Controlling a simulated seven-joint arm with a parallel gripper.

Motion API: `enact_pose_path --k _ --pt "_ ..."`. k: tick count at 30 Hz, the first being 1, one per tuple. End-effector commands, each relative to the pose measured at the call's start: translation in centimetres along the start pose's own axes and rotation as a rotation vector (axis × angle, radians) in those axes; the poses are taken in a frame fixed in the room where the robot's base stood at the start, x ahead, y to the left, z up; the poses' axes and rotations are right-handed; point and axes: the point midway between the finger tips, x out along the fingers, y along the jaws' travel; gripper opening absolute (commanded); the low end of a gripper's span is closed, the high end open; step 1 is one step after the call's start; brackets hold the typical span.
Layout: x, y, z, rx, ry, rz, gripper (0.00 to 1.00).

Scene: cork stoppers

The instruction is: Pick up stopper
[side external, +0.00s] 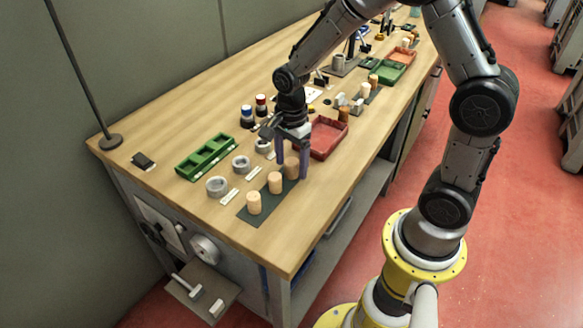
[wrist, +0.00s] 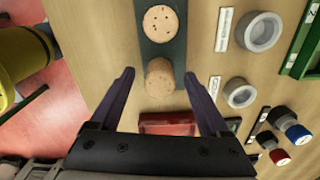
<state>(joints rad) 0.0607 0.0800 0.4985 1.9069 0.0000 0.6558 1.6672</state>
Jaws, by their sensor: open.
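Three tan cork stoppers stand in a row on a dark green mat (side external: 248,218): a near one (side external: 254,203), a middle one (side external: 275,184) and a far one (side external: 291,169). My gripper (side external: 292,174) is open and points down, with its purple fingers on either side of the far stopper. In the wrist view, this stopper (wrist: 159,77) shows between the fingertips (wrist: 159,76), with gaps at both sides. Another stopper (wrist: 161,25) stands beyond it on the mat (wrist: 180,50). The third stopper is out of the wrist view.
Grey round cups (side external: 217,186) with white labels line the mat's left side. A green compartment tray (side external: 207,156) lies farther left. A red tray (side external: 327,137) is just behind my gripper to the right. Bottles with blue and red caps (side external: 260,104) stand behind. The near table corner is clear.

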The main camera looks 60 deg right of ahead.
Motion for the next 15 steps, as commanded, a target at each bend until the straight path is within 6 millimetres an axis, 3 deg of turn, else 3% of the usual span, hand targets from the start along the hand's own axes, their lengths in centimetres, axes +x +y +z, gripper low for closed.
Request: enact_pose_path --k 3,15 --pt "-0.02 0.0 -0.01 0.0 0.0 0.0 0.8" --pt "-0.06 0.0 -0.01 0.0 0.0 0.0 0.07"
